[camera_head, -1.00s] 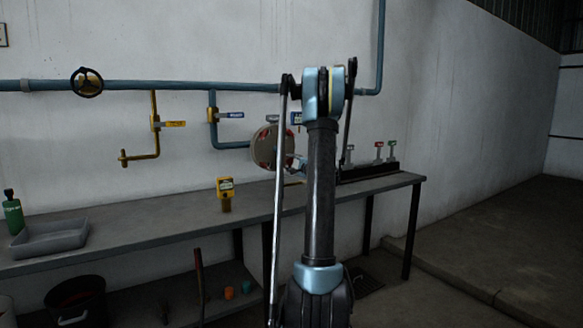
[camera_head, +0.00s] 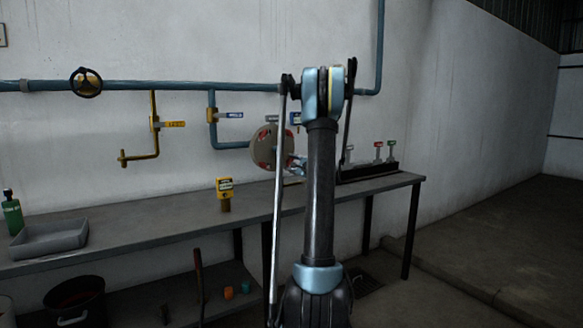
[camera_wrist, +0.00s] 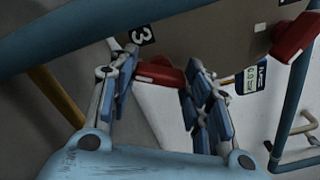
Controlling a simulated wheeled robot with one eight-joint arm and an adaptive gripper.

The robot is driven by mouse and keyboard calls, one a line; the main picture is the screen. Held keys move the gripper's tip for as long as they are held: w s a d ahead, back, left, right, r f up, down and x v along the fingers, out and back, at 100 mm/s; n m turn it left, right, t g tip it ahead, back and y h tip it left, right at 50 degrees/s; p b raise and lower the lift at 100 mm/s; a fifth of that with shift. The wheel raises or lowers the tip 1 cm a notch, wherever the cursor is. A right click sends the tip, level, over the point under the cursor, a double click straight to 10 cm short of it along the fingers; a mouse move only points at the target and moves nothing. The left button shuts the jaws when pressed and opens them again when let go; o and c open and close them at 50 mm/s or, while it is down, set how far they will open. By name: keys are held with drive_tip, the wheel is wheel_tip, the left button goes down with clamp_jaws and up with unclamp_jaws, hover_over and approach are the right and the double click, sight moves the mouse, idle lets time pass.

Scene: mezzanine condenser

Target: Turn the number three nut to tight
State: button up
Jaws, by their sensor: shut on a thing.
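A round grey-brown flange (camera_head: 266,150) with red nuts around its rim stands at the pipe above the bench. In the wrist view its plate (camera_wrist: 210,35) fills the top, with a black label reading 3 (camera_wrist: 142,32). A red nut (camera_wrist: 155,74) sits just below that label, between the fingers of my gripper (camera_wrist: 162,66). My gripper is shut on this red nut. The fingers partly hide the nut, and its exact seating cannot be told. In the head view my gripper (camera_head: 297,166) is small and partly hidden by my arm, beside the flange.
Another red nut (camera_wrist: 295,38) is at the upper right of the wrist view. A blue valve tag (camera_wrist: 251,78) hangs behind. Blue pipes cross nearby.

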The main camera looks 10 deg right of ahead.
drive_tip(key=shift+f, duration=0.1)
drive_tip(key=o, duration=0.8)
drive_tip(key=shift+f, duration=0.1)
drive_tip(key=v, duration=1.2)
drive_tip(key=shift+a, duration=0.1)
